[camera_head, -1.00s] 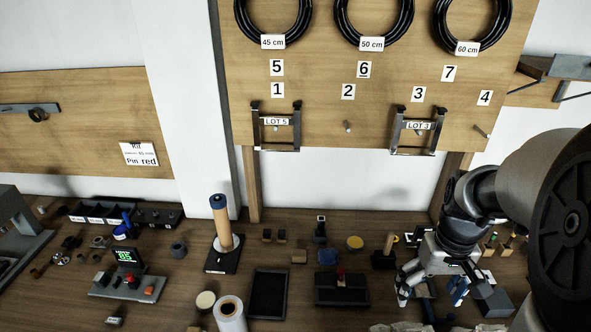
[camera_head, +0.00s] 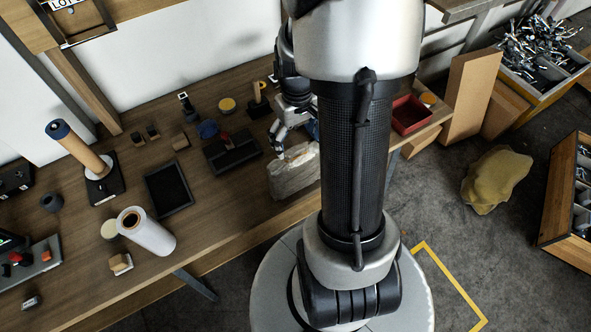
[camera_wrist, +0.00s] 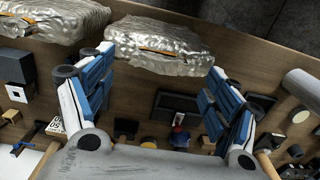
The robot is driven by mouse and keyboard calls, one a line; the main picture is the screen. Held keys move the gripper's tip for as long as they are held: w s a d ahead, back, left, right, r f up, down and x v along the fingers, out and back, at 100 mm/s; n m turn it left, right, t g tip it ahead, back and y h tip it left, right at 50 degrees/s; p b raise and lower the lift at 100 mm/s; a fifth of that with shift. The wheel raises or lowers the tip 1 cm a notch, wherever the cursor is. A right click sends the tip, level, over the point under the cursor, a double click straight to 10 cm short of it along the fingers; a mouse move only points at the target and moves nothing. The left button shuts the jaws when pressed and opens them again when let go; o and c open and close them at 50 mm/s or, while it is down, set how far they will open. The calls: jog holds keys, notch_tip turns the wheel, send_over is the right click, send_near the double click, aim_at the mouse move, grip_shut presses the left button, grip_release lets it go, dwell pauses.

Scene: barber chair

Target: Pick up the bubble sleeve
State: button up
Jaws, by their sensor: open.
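A crinkled, silvery translucent bubble sleeve (camera_head: 293,174) lies at the front edge of the wooden bench, partly hidden by my arm in the head view. In the wrist view two such sleeves show: one (camera_wrist: 158,46) lies ahead of the fingertips, roughly centred between them, and a larger one (camera_wrist: 45,28) lies at the upper left. An orange-brown strip shows through each. My gripper (camera_wrist: 150,75) is open with nothing between its blue-padded fingers. In the head view my gripper (camera_head: 283,145) is beside the sleeve's back side, mostly hidden by my arm; contact cannot be told.
A black tray (camera_head: 168,188), a white roll (camera_head: 150,232) and a dark box (camera_head: 232,152) stand left of the sleeve. A red bin (camera_head: 410,115) is to the right. A yellowish sack (camera_head: 497,180) lies on the floor. Bare bench (camera_head: 225,205) shows between tray and sleeve.

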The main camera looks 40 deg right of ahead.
aim_at(296, 149)
jog(key=shift+w+f+b, duration=0.2)
jog(key=shift+f+b, duration=0.7)
jog(key=shift+f, duration=1.8)
jog(key=shift+c, duration=0.3)
jog(key=c, duration=0.9)
